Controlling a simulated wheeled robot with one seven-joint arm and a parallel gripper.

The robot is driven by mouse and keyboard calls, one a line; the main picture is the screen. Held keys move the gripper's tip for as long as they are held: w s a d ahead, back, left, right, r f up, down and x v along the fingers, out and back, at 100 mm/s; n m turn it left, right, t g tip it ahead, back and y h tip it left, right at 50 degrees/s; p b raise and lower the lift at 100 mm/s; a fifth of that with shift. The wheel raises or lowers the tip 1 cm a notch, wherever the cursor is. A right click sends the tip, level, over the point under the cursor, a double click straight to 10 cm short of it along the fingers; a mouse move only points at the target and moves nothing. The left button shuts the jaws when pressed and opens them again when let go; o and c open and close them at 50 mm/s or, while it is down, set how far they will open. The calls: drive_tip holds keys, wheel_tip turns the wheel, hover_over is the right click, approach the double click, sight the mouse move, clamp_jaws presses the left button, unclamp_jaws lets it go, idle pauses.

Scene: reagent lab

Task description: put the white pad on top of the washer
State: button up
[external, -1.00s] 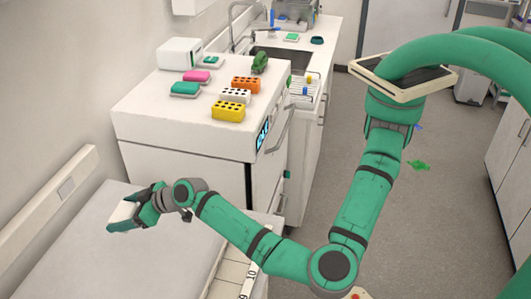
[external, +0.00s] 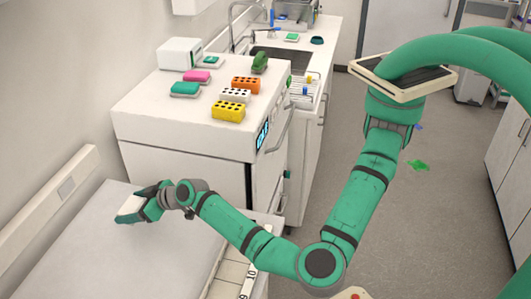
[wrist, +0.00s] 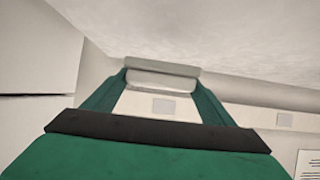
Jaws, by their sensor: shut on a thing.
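My gripper (external: 134,211) is at the left of the external view, above the grey-white worktop. It is shut on the white pad (external: 130,216), whose pale edge shows at the fingertips. In the wrist view the pad (wrist: 160,74) spans between the two green fingers, tilted to the camera. The washer (external: 180,134) is the white boxy machine with a blue lit display, behind and to the right of my gripper. The pad is apart from the washer, and its height above the worktop is hard to tell.
The top's front left is bare. The worktop (external: 90,245) is clear.

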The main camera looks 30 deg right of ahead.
sight(139, 225)
drive_tip(key=shift+f, duration=2.8)
drive_tip(key=shift+f, duration=0.1)
drive_tip(key=o, duration=1.1)
drive_tip(key=shift+c, duration=0.2)
drive_tip(key=shift+o, duration=0.5)
drive_tip(key=v, duration=1)
drive_tip(key=shift+d, duration=0.55)
